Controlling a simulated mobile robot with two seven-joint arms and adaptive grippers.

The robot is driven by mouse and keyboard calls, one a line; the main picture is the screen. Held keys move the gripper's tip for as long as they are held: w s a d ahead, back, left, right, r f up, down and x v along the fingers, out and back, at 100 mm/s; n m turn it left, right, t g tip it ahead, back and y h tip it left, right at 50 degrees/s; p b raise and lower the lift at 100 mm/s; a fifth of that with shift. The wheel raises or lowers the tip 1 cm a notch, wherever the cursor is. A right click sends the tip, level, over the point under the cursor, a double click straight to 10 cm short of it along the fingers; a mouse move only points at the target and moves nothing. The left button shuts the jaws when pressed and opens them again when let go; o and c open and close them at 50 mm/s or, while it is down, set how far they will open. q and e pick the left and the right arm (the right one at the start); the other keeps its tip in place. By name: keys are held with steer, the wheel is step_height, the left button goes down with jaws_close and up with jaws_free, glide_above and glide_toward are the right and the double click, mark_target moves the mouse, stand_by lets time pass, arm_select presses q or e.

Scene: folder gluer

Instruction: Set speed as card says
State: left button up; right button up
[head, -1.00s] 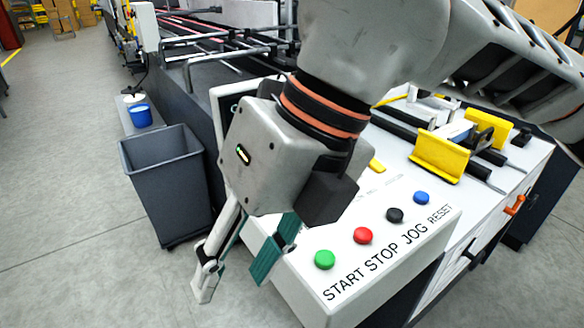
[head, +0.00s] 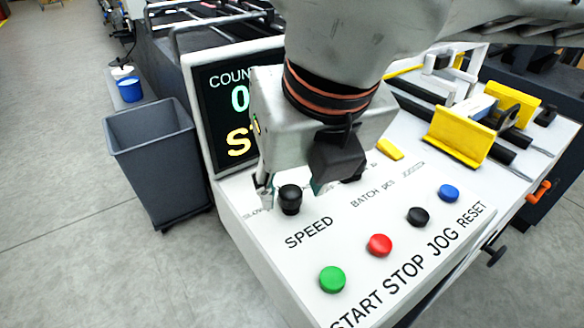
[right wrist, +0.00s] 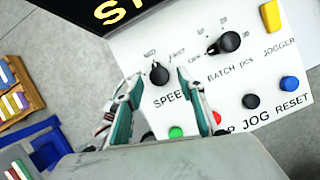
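The black speed knob (head: 290,198) stands on the white control panel, above the printed word SPEED. It also shows in the right wrist view (right wrist: 159,74), with small position labels around its top. I cannot tell exactly where its pointer sits. My right gripper (head: 291,192) is at the knob, with one finger on either side. In the right wrist view my right gripper (right wrist: 159,78) is open, with a small gap between each fingertip and the knob. No card is readable in these views. My left gripper is not in view.
A black BATCH knob (right wrist: 227,42) is right of the speed knob. Green (head: 332,279), red (head: 379,245), black (head: 418,217) and blue (head: 449,193) buttons line the panel front. A COUNT display (head: 225,110) stands behind, partly hidden by my arm. A grey bin (head: 155,160) is left.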

steer(key=shift+w+a+f, duration=0.1)
steer(key=shift+w+f, duration=0.15)
steer(key=shift+f, duration=0.3)
steer(key=c, duration=1.1)
